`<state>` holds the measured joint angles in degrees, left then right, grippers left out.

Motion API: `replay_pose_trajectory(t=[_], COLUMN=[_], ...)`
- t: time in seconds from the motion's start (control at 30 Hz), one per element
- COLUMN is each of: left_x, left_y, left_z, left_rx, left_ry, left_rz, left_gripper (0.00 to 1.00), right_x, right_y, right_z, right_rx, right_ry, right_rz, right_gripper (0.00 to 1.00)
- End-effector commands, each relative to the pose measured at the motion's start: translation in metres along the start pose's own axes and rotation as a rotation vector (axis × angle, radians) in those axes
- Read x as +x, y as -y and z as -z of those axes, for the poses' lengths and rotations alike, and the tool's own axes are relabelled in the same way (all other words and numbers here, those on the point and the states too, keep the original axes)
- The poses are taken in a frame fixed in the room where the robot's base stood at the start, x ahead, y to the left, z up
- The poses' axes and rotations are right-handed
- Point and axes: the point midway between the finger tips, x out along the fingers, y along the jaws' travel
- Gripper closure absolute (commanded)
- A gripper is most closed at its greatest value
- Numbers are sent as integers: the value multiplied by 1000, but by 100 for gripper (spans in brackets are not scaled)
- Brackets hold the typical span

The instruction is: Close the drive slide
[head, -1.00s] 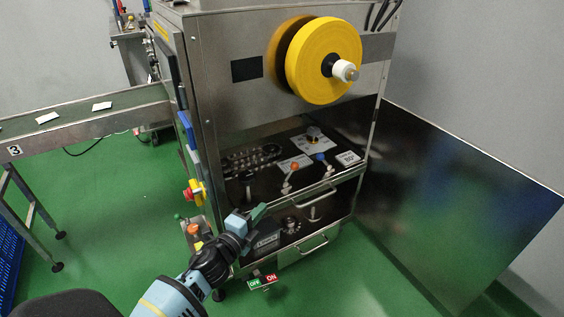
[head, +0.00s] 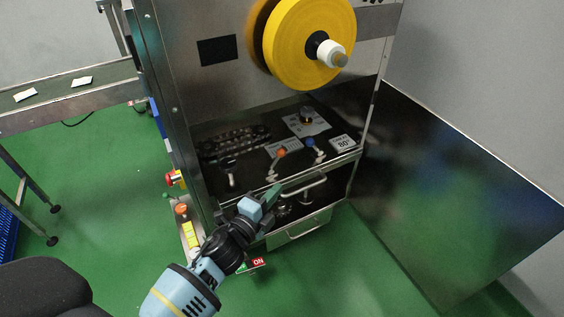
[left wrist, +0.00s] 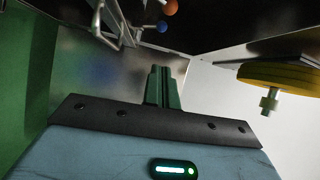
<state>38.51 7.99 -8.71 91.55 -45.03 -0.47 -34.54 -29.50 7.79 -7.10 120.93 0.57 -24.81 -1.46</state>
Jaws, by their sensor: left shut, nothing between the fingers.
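The machine's upper slide (head: 345,158) has a black deck with orange and blue knobs and a metal handle (head: 297,189) at its front. A lower metal drawer (head: 299,224) with its own handle sits beneath it. I cannot tell which is the drive slide, or how far either stands out. My left gripper (head: 271,196) is shut and empty, in front of the slide fronts; contact cannot be told. In the left wrist view its green fingers (left wrist: 163,88) are together, with a metal handle (left wrist: 112,25) beyond to the upper left. My right gripper is not in view.
A large yellow reel (head: 308,42) sits on the machine front above the slides. A dark glossy panel (head: 450,190) stands at the right. A red button (head: 173,179) is on the left side. A conveyor (head: 60,99) is at the far left.

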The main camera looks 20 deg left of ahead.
Motion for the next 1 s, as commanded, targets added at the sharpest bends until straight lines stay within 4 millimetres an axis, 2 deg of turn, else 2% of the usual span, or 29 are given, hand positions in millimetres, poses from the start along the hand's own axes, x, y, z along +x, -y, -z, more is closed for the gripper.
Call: replay_pose_trajectory(t=[0.6, 0.73, 1.0], left_x=[98, 100, 104], left_y=[-2, -1, 0], left_z=[-1, -23, -39], left_rx=[0, 3, -1], left_ry=[1, 2, 0], left_rz=[-1, -2, 0], left_gripper=[100, 100, 100], right_x=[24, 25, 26], right_y=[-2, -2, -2], right_z=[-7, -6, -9], right_rx=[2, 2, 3], right_ry=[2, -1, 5], right_rz=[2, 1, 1], right_gripper=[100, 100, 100])
